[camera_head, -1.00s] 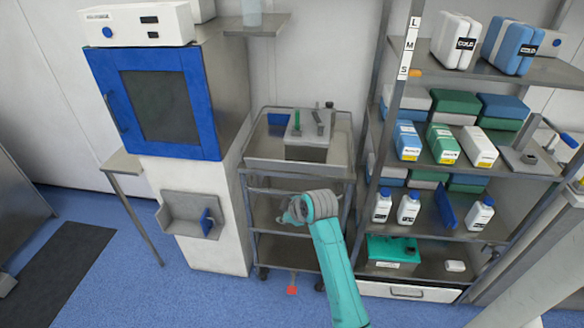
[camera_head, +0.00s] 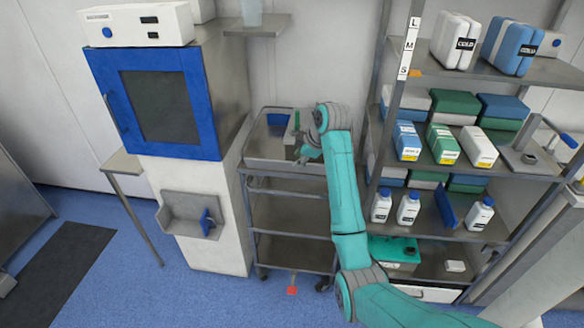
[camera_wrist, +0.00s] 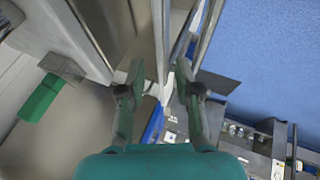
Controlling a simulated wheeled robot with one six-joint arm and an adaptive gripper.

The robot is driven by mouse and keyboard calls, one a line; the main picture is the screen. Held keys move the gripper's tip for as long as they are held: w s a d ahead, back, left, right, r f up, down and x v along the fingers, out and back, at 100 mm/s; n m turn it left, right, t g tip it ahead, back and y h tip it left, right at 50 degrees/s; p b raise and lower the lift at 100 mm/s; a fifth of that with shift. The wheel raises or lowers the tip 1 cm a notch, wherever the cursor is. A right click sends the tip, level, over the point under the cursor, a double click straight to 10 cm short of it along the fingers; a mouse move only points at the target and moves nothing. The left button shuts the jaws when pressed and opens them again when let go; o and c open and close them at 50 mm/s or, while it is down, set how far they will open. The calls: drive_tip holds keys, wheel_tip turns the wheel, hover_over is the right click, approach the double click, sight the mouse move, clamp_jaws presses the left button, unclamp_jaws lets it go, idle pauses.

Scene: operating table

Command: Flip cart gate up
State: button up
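The steel cart (camera_head: 262,163) stands in the middle, between the blue-doored cabinet and the shelf rack. A thin metal bar (camera_head: 280,191) runs along its front, just below the top tray; I cannot tell for sure that it is the gate. My gripper (camera_head: 303,157) is over the front right part of the top tray, pointing down. In the wrist view my gripper (camera_wrist: 162,92) has its two fingers spread apart, with a metal edge (camera_wrist: 159,45) of the cart between them. I see no firm grip on it. My arm hides the tray's right end.
A blue-doored cabinet (camera_head: 155,105) stands left of the cart. A shelf rack (camera_head: 440,160) with bottles and boxes stands close on the right. A green item (camera_wrist: 40,97) lies inside the tray. Blue floor (camera_head: 200,285) is open in front.

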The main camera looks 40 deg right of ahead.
sight(289, 171)
drive_tip(key=x, duration=0.7)
drive_tip(key=shift+w+f, duration=0.2)
drive_tip(key=shift+f, duration=0.1)
clamp_jaws()
